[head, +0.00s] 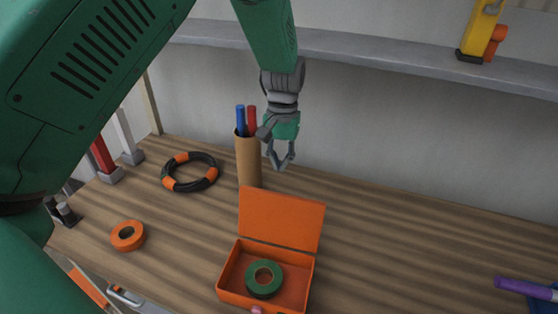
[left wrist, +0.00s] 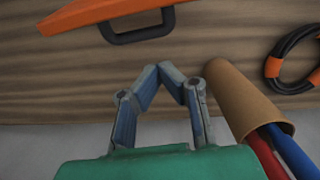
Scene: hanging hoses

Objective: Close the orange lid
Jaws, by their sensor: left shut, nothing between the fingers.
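The orange lid (head: 280,219) stands open, tilted up at the back of a small orange box (head: 308,292) on the wooden bench. A green tape ring (head: 264,279) lies inside the box. My left gripper (head: 281,164) hangs above and behind the lid, apart from it, near the wall. Its fingers are shut with nothing between them; they show in the left wrist view (left wrist: 172,70). That view also shows part of the orange lid (left wrist: 100,14) with a dark handle (left wrist: 137,30) on its outer side. My right gripper is not in view.
A cardboard tube (head: 248,160) with blue and red sticks stands close left of the gripper. A black-and-orange hose coil (head: 190,172) and an orange tape ring (head: 127,236) lie at left. A grey shelf (head: 400,66) runs along the wall. Bench right of the box is mostly clear.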

